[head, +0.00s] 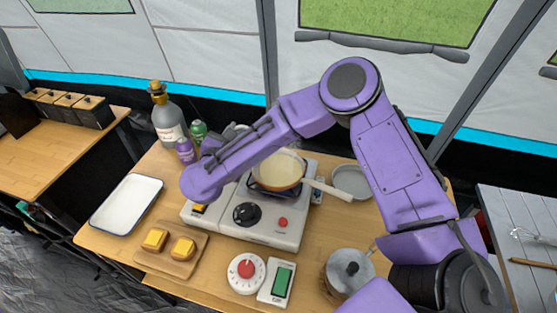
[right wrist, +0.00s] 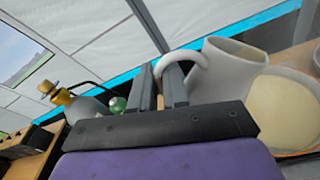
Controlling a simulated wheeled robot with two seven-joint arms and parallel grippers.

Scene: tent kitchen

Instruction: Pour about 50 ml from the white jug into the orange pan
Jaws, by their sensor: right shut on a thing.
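The white jug (right wrist: 232,78) is in the right wrist view, beside the pan, its handle between the fingers of my right gripper (right wrist: 172,85). That gripper is shut on the handle. My left gripper is not in view.
The stove (head: 265,226) has a black knob. Bottles (head: 168,122) stand behind left. A white tray (head: 126,204), a board with yellow-topped pieces (head: 168,262), a red-knobbed timer (head: 246,271), a green-faced device (head: 281,282) and a lidded pot (head: 349,270) surround it. A grey dish (head: 351,180) lies right.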

